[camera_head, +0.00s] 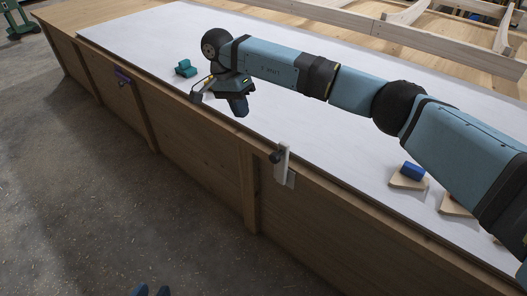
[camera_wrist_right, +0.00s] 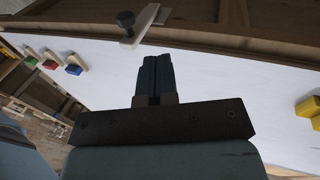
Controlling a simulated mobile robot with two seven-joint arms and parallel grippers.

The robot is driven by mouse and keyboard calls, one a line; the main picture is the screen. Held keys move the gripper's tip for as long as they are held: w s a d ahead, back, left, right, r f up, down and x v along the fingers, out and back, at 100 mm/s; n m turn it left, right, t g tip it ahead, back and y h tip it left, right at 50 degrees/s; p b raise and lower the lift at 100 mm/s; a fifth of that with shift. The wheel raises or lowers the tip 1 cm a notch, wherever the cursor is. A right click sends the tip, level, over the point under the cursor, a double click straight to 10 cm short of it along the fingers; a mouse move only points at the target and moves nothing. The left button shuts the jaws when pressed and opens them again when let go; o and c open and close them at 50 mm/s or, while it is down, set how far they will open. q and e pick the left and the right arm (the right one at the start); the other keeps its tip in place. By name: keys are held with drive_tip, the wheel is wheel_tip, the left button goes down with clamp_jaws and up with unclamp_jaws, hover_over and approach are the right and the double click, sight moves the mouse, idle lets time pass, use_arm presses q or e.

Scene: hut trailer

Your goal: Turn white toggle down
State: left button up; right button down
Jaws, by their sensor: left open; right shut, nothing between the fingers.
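The white toggle (camera_head: 283,163) is an upright white strip on the front edge of the long bench, with a black knob (camera_head: 274,157) on its side. In the right wrist view the white toggle (camera_wrist_right: 143,22) and black knob (camera_wrist_right: 125,19) show beyond my fingertips. My right gripper (camera_head: 240,108) is over the white bench top, behind and left of the toggle, and apart from it. In the wrist view its fingers (camera_wrist_right: 155,62) are together and empty. My left gripper (camera_head: 151,291) shows only its fingertips at the bottom edge, low over the floor, apart and empty.
The bench's white top (camera_head: 330,140) is mostly clear. A teal object (camera_head: 185,68) lies beyond my right gripper. A blue block (camera_head: 412,171) on a wooden piece lies at right. Yellow blocks (camera_wrist_right: 308,106) show in the wrist view.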

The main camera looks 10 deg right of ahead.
use_arm(q)
drive_tip(key=r, duration=0.1)
drive_tip(key=w+d+r+t+b, duration=0.1)
drive_tip(key=r+t+h+b, duration=0.1)
drive_tip(key=r, duration=0.1)
drive_tip(key=shift+w+d, duration=0.4)
use_arm(e)
drive_tip(key=s+d+f, duration=0.2)
drive_tip(key=f, duration=0.3)
drive_tip(key=s+d+f, duration=0.2)
drive_tip(key=s+f, duration=0.1)
drive_tip(key=f, duration=0.2)
drive_tip(key=shift+d, duration=0.35)
drive_tip(key=shift+s+f, duration=0.1)
use_arm(q)
drive_tip(key=shift+f, duration=0.15)
use_arm(e)
drive_tip(key=shift+d, duration=0.1)
